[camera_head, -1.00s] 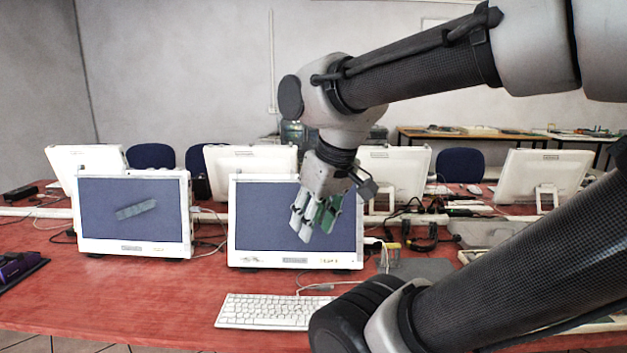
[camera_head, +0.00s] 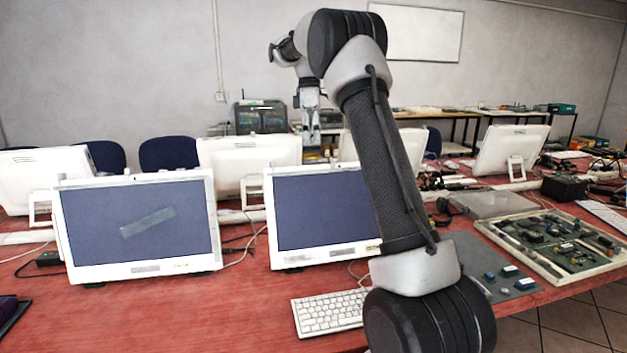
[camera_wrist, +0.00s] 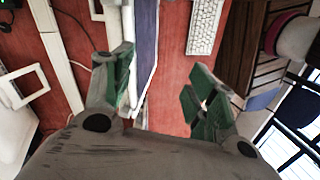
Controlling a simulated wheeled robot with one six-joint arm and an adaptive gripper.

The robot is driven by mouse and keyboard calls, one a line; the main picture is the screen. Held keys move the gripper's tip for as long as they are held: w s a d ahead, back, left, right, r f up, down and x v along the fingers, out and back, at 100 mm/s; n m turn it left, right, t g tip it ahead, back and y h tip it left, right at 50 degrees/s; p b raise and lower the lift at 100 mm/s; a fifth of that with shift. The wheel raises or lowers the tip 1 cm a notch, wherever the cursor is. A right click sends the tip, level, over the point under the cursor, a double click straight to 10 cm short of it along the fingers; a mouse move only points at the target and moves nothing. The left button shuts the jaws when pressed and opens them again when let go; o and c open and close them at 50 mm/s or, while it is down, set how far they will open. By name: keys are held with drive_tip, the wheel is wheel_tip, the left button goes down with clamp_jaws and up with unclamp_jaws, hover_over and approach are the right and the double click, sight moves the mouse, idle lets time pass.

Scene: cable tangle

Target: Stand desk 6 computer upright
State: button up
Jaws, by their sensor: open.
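No label marks which computer is desk 6's. Two white all-in-one computers with blue screens face me on the red desk: a left one (camera_head: 138,228) and a middle one (camera_head: 322,212), both standing upright. My gripper (camera_head: 311,140) hangs pointing down above and apparently behind the middle computer's top edge. In the wrist view my gripper (camera_wrist: 158,75) is open, with green-padded fingers apart and nothing held. The middle computer's top edge and thin blue screen strip (camera_wrist: 145,40) run between the fingers from above. My arm hides the middle computer's right edge.
A white keyboard (camera_head: 330,312) lies in front of the middle computer. More white computers stand behind, including one at right (camera_head: 510,150). A tray of circuit parts (camera_head: 555,243) and grey mat (camera_head: 492,262) lie right. The red desk's left front (camera_head: 190,315) is clear.

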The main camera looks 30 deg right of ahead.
sight(313, 179)
drive_tip(key=w+f+n, duration=0.1)
drive_tip(key=f, duration=0.1)
drive_tip(key=w+d+f+g, duration=0.1)
drive_tip(key=w+f, duration=0.1)
drive_tip(key=w+d+f+n, duration=0.1)
drive_tip(key=w+f, duration=0.1)
drive_tip(key=shift+d+f+n, duration=0.2)
drive_tip(key=shift+f+n, duration=0.1)
drive_tip(key=shift+f, duration=0.1)
drive_tip(key=shift+x, duration=3.95)
